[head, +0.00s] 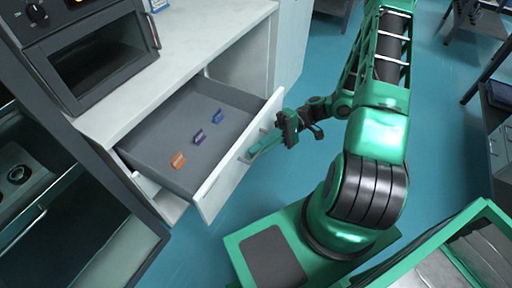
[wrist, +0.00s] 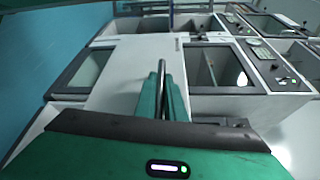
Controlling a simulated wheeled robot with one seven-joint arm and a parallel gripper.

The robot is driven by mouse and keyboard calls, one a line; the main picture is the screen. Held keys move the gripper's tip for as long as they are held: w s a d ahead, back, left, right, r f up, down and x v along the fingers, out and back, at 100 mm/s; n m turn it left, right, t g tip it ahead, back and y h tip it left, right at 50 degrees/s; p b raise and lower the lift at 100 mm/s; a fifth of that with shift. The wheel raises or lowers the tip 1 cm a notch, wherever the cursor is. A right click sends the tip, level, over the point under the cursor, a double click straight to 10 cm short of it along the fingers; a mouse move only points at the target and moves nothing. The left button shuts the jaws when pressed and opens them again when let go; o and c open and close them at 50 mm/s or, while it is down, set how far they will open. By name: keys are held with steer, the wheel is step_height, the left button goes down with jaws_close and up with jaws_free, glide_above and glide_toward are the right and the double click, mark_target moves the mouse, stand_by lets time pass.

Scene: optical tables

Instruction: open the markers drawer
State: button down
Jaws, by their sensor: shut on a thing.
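The drawer (head: 234,171) is pulled well out of the white cabinet, and its grey inside shows in the head view. Three small pieces lie apart on its floor: an orange one (head: 177,160), a purple one (head: 199,137) and a blue one (head: 217,117). I cannot tell whether they are markers. My green gripper (head: 257,149) is at the outer side of the drawer front, shut on the drawer handle, which is mostly hidden by the fingers.
A dark oven-like appliance (head: 103,62) stands on the white counter (head: 190,40) above the drawer. Blue floor (head: 300,110) is clear around the drawer front, with other benches at the far right.

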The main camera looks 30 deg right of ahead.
steer(key=c, duration=1.8)
jaws_free()
steer(key=shift+c, duration=0.2)
steer(key=shift+w+d, duration=0.25)
steer(key=shift+d, duration=0.35)
steer(key=v, duration=0.9)
steer(key=shift+d, duration=0.35)
steer(key=shift+r, duration=0.1)
steer(key=s+d+r+m+t+h, duration=0.1)
steer(key=s+d+r+m+h, duration=0.2)
steer(key=s+r+h, duration=0.4)
steer(key=s+d+r+m+t+h, duration=0.2)
steer(key=s+d+r+m+h, duration=0.1)
steer(key=s+r+h, duration=0.5)
step_height(320, 180, up, 4)
steer(key=shift+d+f+m+t+h, duration=0.15)
steer(key=shift+d+m+t+h, duration=0.2)
steer(key=shift+h, duration=0.45)
